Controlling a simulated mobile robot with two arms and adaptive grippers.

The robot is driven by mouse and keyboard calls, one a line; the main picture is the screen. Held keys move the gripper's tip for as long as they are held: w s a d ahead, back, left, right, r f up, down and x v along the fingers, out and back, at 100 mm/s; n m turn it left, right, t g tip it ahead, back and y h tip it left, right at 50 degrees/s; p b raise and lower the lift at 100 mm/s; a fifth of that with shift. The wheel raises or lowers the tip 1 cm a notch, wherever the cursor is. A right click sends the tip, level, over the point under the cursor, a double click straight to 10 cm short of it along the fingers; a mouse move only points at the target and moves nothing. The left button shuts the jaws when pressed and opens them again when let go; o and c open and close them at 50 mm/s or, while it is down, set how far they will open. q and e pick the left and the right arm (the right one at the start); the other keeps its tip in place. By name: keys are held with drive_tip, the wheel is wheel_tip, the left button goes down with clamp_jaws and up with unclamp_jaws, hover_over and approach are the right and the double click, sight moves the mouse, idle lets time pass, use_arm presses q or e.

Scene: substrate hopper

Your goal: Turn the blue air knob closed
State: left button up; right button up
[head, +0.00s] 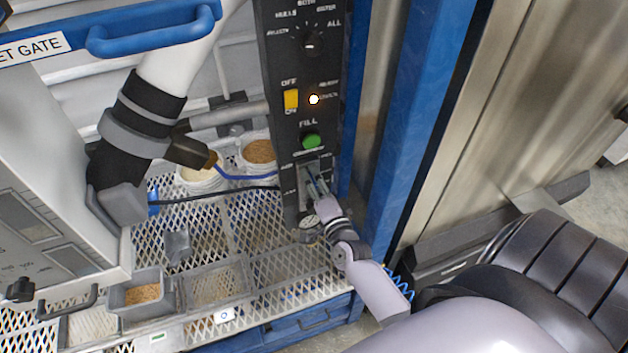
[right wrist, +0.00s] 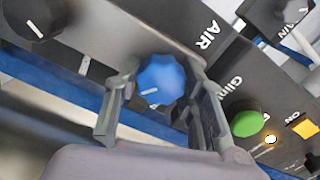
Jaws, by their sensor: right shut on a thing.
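The blue air knob (right wrist: 162,78) is a lobed dial with a white pointer mark, on the dark panel beside the lettering "AIR" in the right wrist view. My right gripper (right wrist: 160,98) has a finger on either side of the knob and is shut on it. In the head view my right gripper (head: 317,186) reaches the lower part of the tall black control panel (head: 283,140) and hides the knob. I cannot make out my left gripper.
A green button (head: 310,141), a yellow switch (head: 291,99) and a lit lamp (head: 314,99) sit higher on the panel. A blue post (head: 410,110) stands to the right. Tubs and a grey bin (head: 140,281) with grain stand on mesh at left.

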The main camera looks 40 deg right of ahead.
drive_tip(key=shift+m, duration=0.6)
drive_tip(key=o, duration=1.2)
drive_tip(key=v, duration=1.2)
drive_tip(key=shift+f, duration=0.2)
